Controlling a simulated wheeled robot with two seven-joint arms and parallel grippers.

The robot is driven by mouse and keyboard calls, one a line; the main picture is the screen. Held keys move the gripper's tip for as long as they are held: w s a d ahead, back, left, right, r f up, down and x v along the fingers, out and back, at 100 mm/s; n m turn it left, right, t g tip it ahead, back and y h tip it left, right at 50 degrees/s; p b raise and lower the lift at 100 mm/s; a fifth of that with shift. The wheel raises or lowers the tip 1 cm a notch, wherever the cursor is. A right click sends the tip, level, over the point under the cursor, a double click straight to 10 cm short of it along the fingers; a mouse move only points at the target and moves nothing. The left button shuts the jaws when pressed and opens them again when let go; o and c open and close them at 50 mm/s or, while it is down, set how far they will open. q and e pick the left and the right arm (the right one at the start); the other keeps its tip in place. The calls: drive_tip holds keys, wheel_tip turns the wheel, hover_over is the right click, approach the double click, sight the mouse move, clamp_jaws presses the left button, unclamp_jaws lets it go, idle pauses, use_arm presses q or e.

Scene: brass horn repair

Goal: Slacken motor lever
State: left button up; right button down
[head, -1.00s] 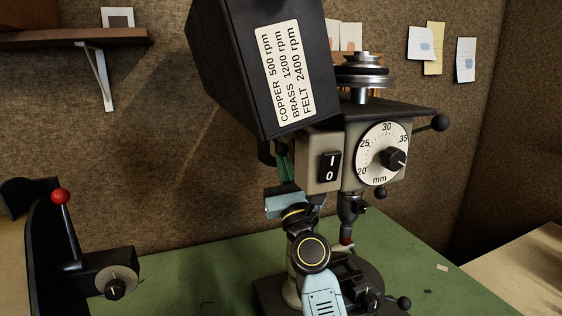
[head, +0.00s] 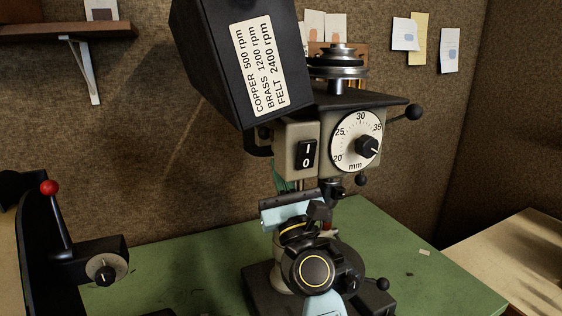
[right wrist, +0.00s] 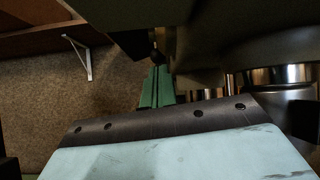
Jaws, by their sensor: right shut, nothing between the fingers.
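The drill press has a dark belt hood (head: 215,70) tilted up and a beige head with a rocker switch (head: 306,154). A black ball-ended lever (head: 412,112) sticks out at the head's right side. My right gripper (head: 280,178), pale blue with green fingers, is below the head's left side, by the column. The green fingers are together and empty in the right wrist view (right wrist: 156,85). A small dark round knob (right wrist: 157,57) shows just beyond their tips there. I cannot tell which lever it belongs to, or whether they touch. My left gripper is out of view.
The depth dial (head: 356,142) and stepped pulley (head: 340,62) are on the head. At the left stands a black machine with a red-ball lever (head: 49,187). A wall shelf (head: 60,32) is behind. The green bench top (head: 175,275) is clear between the machines.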

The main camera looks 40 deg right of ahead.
drive_tip(key=shift+s+a+f, duration=0.15)
drive_tip(key=shift+s+a, duration=0.05)
drive_tip(key=shift+s, duration=0.35)
drive_tip(key=shift+s+a+f, duration=0.15)
drive_tip(key=shift+s, duration=0.4)
drive_tip(key=shift+w, duration=0.1)
drive_tip(key=w+a+f+m+h+b, duration=0.2)
drive_tip(key=f+m+h, duration=0.1)
drive_tip(key=f+m, duration=0.1)
drive_tip(key=w+a+f+m+h+b, duration=0.1)
drive_tip(key=a+f+m+h+b, duration=0.1)
drive_tip(key=f+m, duration=0.3)
drive_tip(key=shift+w+f+m+g+h+b, duration=0.2)
drive_tip(key=shift+w+m+g+h+b, duration=0.15)
drive_tip(key=shift+h, duration=0.45)
drive_tip(key=shift+d+r, duration=0.1)
